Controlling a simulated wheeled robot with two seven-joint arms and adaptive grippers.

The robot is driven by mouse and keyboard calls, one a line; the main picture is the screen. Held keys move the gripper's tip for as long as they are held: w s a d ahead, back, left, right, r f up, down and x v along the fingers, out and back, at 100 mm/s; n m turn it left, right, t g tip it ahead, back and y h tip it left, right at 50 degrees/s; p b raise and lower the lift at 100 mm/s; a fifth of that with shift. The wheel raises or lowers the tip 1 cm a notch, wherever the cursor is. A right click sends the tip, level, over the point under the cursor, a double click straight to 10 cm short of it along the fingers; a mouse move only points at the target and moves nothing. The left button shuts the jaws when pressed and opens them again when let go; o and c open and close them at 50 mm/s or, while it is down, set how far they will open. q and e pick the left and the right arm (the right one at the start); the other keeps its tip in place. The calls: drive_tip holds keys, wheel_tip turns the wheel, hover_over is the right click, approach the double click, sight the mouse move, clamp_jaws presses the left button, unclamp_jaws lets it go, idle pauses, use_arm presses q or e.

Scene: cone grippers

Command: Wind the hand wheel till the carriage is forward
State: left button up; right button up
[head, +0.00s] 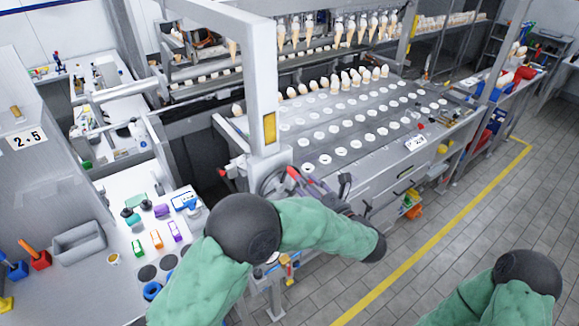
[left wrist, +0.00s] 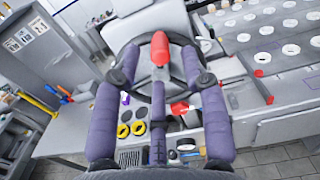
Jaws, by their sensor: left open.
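The hand wheel (head: 268,183) is a dark ring on the near left corner of the machine. In the left wrist view the wheel (left wrist: 135,88) has a knob with a red grip (left wrist: 160,48) at its top. My left gripper (head: 312,188) is at the wheel. In the left wrist view its purple padded fingers (left wrist: 160,72) are spread, with the red grip between and just beyond their tips; I cannot tell whether they touch. I cannot tell which machine part is the carriage. My right gripper is outside the views.
The perforated machine bed (head: 365,125) carries a row of cones (head: 340,82) at its back; more cones (head: 340,30) hang above. A grey post (head: 262,80) rises beside the wheel. A white bench (head: 125,225) with small items stands at left. The floor (head: 455,215) at right is clear.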

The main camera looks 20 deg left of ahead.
sight(288, 167)
use_arm(q)
drive_tip(key=x, duration=0.8)
drive_tip(key=shift+w+a, duration=0.2)
clamp_jaws()
drive_tip(key=shift+r, duration=0.1)
